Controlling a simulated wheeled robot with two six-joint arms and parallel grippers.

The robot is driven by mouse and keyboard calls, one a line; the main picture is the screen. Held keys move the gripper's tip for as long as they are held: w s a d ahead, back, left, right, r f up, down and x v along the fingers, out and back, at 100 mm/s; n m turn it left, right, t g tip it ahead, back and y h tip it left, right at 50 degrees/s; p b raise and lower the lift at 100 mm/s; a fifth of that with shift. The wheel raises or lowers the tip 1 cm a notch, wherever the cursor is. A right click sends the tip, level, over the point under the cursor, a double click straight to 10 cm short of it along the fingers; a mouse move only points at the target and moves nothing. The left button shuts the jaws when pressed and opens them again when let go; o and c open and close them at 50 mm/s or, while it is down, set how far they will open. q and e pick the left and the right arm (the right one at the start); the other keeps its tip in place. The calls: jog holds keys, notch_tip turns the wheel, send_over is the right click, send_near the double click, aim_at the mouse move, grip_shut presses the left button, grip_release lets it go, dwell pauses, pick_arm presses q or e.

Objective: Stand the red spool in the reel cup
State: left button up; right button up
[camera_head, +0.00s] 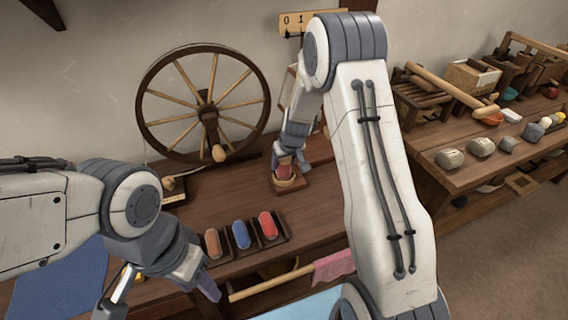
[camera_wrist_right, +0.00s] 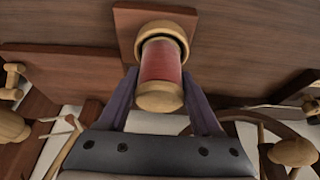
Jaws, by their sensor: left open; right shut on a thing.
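The red spool (camera_wrist_right: 160,62), with pale wooden ends, is between the fingers of my right gripper (camera_wrist_right: 160,88) in the right wrist view. Its far end reaches into the round rim of the reel cup (camera_wrist_right: 166,27). Whether it rests on the cup's floor is hidden. In the head view, the red spool (camera_head: 283,171) looks about upright at the reel cup (camera_head: 291,184) on its square brown base, with my right gripper (camera_head: 286,160) shut on it from above. My left gripper (camera_head: 158,290) is open and empty at the lower left, near the table's front edge.
A large spinning wheel (camera_head: 205,104) stands behind, left of the cup. A dark rack (camera_head: 286,238) of brown, blue and red rounded pieces lies in front. A pink cloth (camera_head: 334,266) hangs at the front edge. A second table (camera_head: 440,180) with crates and stones is at right.

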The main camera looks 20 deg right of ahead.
jog(key=shift+f+b, duration=0.3)
jog(key=shift+b, duration=0.1)
jog(key=o, duration=1.4)
jog(key=shift+r, duration=0.1)
